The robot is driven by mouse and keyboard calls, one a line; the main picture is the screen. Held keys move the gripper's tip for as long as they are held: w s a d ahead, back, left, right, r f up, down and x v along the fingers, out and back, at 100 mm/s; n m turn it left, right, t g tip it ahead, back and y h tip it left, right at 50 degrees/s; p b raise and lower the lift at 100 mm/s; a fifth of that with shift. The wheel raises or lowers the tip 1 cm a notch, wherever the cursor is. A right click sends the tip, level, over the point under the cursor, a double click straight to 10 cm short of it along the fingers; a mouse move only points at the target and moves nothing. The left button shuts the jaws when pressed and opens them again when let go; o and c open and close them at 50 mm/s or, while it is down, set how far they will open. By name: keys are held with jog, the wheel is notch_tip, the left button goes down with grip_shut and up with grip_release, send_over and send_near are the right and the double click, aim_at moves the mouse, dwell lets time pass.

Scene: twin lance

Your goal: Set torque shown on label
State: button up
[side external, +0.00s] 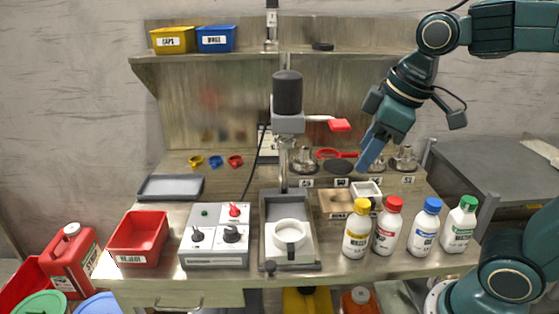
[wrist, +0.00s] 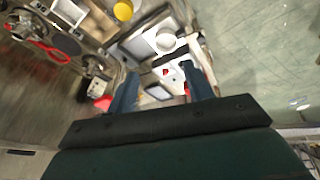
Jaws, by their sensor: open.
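A grey control box (side external: 214,240) stands at the front of the bench. It has a left black knob (side external: 197,234), a right black knob (side external: 232,233), a red knob (side external: 235,211) and a small green button or lamp (side external: 204,212). Its markings are too small to read. Several labelled bottles, including a yellow-capped bottle (side external: 357,232) and a blue-capped bottle (side external: 424,230), stand at the front right; their label print is not legible. My gripper (side external: 368,155) is above the bench's right rear, well away from the box. In the wrist view its fingers (wrist: 163,92) are apart and empty.
A press-like machine (side external: 287,98) with a red lever (side external: 340,125) rises mid-bench, with a white cup (side external: 290,240) on its base. A red bin (side external: 139,240) and a grey tray (side external: 170,188) lie left. Metal chucks (side external: 303,160) stand near my gripper.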

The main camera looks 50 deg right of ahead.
jog(key=w+a+n+g, duration=0.1)
jog(key=w+a+n, duration=0.25)
jog(key=w, duration=0.35)
jog(key=n+g, duration=0.3)
jog(key=n, duration=0.8)
send_over(231, 229)
notch_tip(231, 229, down, 10)
jog(key=shift+r, duration=0.15)
notch_tip(231, 229, down, 14)
jog(key=shift+r, duration=0.15)
jog(key=c, duration=1)
